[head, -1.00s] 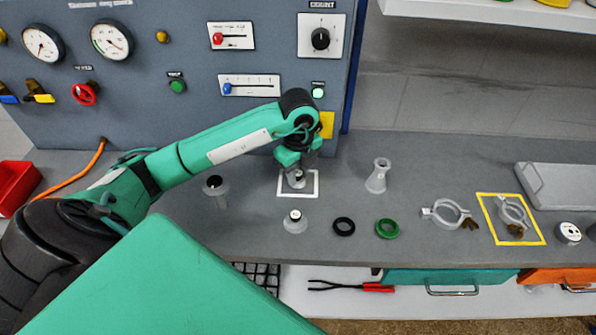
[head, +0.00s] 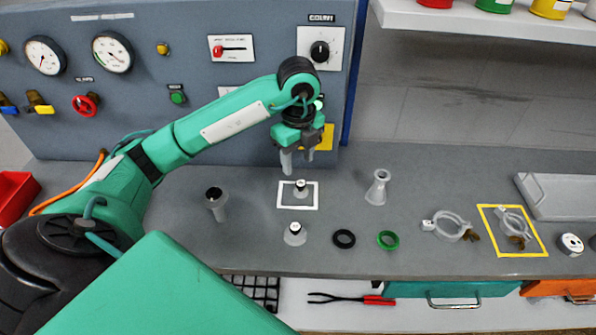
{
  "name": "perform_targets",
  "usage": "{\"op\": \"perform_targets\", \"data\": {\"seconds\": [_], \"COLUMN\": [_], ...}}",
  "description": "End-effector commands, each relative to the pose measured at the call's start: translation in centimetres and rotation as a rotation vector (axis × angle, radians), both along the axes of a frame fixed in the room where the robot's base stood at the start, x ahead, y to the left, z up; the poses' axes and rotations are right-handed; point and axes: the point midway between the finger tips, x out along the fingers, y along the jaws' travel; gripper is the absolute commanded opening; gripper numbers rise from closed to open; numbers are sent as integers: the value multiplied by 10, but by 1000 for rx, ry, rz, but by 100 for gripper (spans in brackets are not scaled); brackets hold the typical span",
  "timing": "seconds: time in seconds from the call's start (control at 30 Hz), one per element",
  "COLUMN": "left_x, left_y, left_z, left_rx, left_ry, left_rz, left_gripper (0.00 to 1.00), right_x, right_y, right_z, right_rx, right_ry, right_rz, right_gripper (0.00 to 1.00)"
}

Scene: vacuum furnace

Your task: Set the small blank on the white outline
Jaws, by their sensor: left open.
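A small blank (head: 301,187), grey with a dark and white top, stands upright inside the white outline (head: 283,203) on the grey bench. My left gripper (head: 299,170) is open and empty, raised just above and behind the blank, with its fingers pointing down. The fingers look clear of the blank. A larger similar blank (head: 295,234) stands in front of the outline. My right gripper is not in view.
A grey tube fitting (head: 216,203) stands left of the outline and a flared one (head: 377,187) right. Black (head: 344,239) and green (head: 388,240) rings lie in front. Clamps (head: 450,226) lie near the yellow outline (head: 485,222). The control panel (head: 180,60) rises behind.

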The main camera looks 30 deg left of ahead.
Motion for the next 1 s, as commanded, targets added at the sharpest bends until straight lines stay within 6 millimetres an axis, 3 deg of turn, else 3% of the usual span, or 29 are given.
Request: {"op": "perform_targets", "data": {"seconds": [0.1, 0.3, 1.0], "left_x": [1, 0, 0], "left_y": [0, 0, 0], "left_z": [15, 27, 28], "left_rx": [0, 0, 0], "left_ry": [-2, 0, 1], "left_rz": [0, -1, 0], "left_gripper": [49, 49, 49], "right_x": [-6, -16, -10], "right_y": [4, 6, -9], "right_z": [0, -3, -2], "right_rx": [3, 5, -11], "right_ry": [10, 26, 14], "right_rz": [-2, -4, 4], "right_gripper": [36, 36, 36]}}
